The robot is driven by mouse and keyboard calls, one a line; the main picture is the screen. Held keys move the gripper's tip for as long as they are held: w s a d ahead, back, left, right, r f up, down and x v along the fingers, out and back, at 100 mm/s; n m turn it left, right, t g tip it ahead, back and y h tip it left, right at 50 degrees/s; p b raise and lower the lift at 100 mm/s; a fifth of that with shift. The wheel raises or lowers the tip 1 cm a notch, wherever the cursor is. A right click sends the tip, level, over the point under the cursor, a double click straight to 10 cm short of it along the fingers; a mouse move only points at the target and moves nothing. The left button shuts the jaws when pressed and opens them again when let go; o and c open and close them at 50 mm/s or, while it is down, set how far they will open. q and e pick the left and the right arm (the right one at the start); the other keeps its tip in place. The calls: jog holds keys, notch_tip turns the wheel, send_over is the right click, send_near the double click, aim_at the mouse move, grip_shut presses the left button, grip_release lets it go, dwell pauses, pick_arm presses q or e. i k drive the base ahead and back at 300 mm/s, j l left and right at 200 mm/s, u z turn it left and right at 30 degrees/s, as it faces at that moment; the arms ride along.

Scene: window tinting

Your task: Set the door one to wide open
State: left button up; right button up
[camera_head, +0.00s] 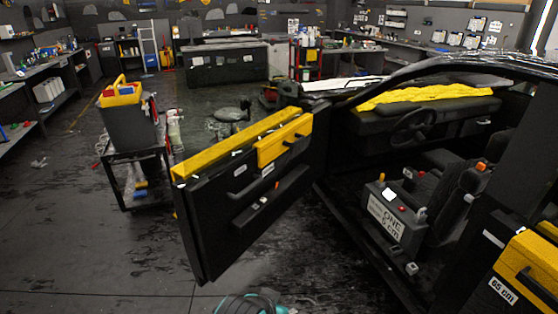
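A black car door (240,198) with a yellow strip along its top edge stands swung out from the car body, at a large angle to it. Its inner side faces me, with a handle, a small white label and a yellow piece near the hinge end. The label is too small to read, so I cannot tell for sure that this is door one. The door's free end is at the left and its hinge side meets the car near the windscreen pillar. Neither of my grippers shows in the view.
The car's front seat (461,205) and a box marked "ONE" (386,214) show through the doorway. A cart (133,157) stands left of the door. A teal and black object (250,304) lies at the bottom edge.

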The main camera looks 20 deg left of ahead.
aim_at(217, 220)
jog(key=j+z, duration=0.1)
jog(key=j, duration=0.4)
jog(key=k+j, duration=0.1)
jog(key=j, duration=0.45)
jog(key=j+z, duration=0.15)
jog(key=j, duration=0.35)
jog(key=k+j+z, duration=0.1)
jog(key=j, duration=0.4)
jog(key=k+j+z, duration=0.1)
jog(key=j, duration=0.4)
jog(key=k+j, duration=0.1)
jog(key=j, duration=0.4)
jog(key=j+z, duration=0.15)
jog(key=j, duration=0.35)
jog(key=k+j+z, duration=0.1)
jog(key=j, duration=0.35)
jog(key=j+z, duration=0.15)
jog(key=j, duration=0.3)
jog(key=i+l, duration=0.05)
